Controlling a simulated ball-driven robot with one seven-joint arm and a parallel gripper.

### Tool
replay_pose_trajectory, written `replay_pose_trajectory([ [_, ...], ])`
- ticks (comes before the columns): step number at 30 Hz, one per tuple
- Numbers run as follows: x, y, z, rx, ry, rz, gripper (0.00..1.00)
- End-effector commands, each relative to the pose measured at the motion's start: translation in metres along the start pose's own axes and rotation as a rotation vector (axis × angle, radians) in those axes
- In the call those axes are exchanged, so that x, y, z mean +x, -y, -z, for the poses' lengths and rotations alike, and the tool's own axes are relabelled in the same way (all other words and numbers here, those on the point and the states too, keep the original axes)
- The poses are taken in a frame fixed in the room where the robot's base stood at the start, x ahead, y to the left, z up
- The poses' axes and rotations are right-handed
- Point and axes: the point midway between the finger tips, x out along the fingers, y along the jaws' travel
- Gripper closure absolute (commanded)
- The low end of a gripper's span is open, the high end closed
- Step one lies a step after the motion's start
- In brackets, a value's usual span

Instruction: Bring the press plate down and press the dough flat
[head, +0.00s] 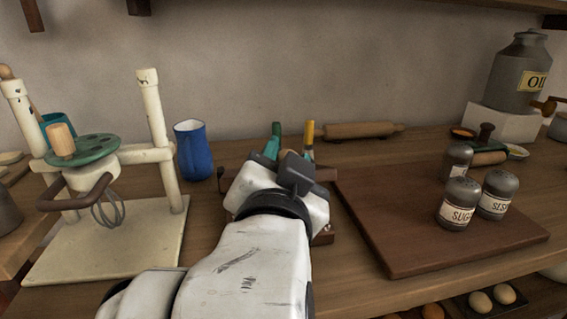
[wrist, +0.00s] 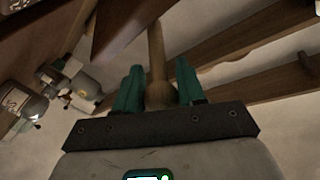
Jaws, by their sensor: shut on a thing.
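My gripper (head: 291,148) is at the middle of the counter in the head view, mostly hidden behind my own wrist. In the wrist view my gripper (wrist: 160,92) has its teal fingers closed on either side of a wooden handle (wrist: 157,60) with a rounded end. Dark reddish wooden parts (head: 325,235) show low beside my wrist and look like part of the press. My arm covers most of that spot. I cannot make out the press plate clearly, and no dough shows in either view.
A cream whisk stand (head: 158,120) and a blue jug (head: 193,150) are at left. A rolling pin (head: 362,130) lies at the back. A dark board (head: 400,235) at right bears shakers (head: 460,203). An oil can (head: 517,75) is far right. A shelf runs above.

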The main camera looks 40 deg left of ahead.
Motion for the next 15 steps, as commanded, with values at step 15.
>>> replay_pose_trajectory([
  [15,-0.0035,-0.0117,-0.0025,0.01,-0.034,0.0,1.0],
])
